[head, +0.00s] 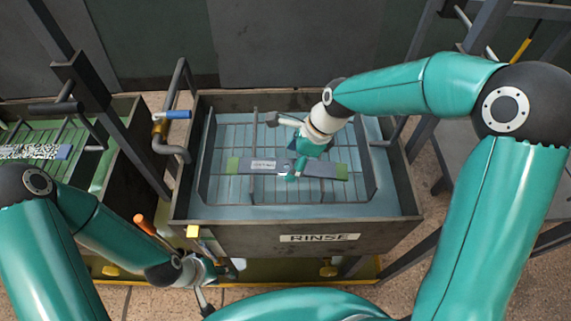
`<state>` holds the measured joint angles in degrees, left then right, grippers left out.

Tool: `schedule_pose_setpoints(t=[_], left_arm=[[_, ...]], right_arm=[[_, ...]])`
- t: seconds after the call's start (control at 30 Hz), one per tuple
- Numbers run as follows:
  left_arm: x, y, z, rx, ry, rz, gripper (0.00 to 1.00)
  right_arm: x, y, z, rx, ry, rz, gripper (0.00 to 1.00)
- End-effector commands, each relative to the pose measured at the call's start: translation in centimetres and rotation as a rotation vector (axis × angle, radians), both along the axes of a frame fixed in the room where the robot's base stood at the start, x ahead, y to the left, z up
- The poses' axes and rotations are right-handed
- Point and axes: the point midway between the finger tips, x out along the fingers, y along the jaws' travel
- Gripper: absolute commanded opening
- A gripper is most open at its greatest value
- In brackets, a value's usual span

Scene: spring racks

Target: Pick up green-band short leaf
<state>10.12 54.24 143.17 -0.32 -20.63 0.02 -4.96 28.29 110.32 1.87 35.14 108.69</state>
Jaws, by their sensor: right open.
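The green-band short leaf (322,170) is a flat grey bar with a green band at each end and a pale label left of its middle. It lies across the wire rack in the rinse tank. My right gripper (290,150) reaches in from the upper right and is open over the middle of the leaf, hiding part of it. Whether a finger touches the leaf cannot be told. My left gripper (208,289) hangs low outside the tank's front left corner, away from the leaf; its jaws are too unclear to read.
The dark-walled rinse tank (238,236) holds bluish liquid and a wire rack (220,180). A pipe with a blue-handled valve (177,115) stands at its left. Another tank (120,112) with a green rack and a speckled bar (35,152) is at the left.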

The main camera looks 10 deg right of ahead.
Motion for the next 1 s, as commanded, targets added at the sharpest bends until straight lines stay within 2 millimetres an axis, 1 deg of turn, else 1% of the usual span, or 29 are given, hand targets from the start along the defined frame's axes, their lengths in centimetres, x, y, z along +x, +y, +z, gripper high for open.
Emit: schedule_pose_setpoints(t=[0.03,0.13,0.37,0.4,0.87,0.9,1.0], left_arm=[[0.0,0.0,0.2,0.000,0.000,0.000,0.40],[0.0,0.0,0.3,0.000,0.000,0.000,0.40],[0.0,0.0,0.2,0.000,0.000,0.000,0.40],[0.0,0.0,0.2,0.000,0.000,0.000,0.40],[0.0,0.0,0.2,0.000,0.000,0.000,0.40],[0.0,0.0,0.2,0.000,0.000,0.000,0.40],[0.0,0.0,0.3,0.000,0.000,0.000,0.40]], right_arm=[[0.0,0.3,-0.6,0.000,0.004,0.002,0.81],[0.1,0.6,-1.4,0.000,0.003,0.001,0.81],[0.2,0.7,-1.7,0.000,0.000,0.000,0.81],[0.2,0.7,-1.7,0.000,0.000,0.000,0.80],[0.2,0.7,-1.6,0.001,-0.002,0.001,0.03],[0.2,0.7,-1.6,0.001,-0.002,0.001,0.00],[0.3,0.7,-1.4,0.001,-0.006,-0.001,0.00]])
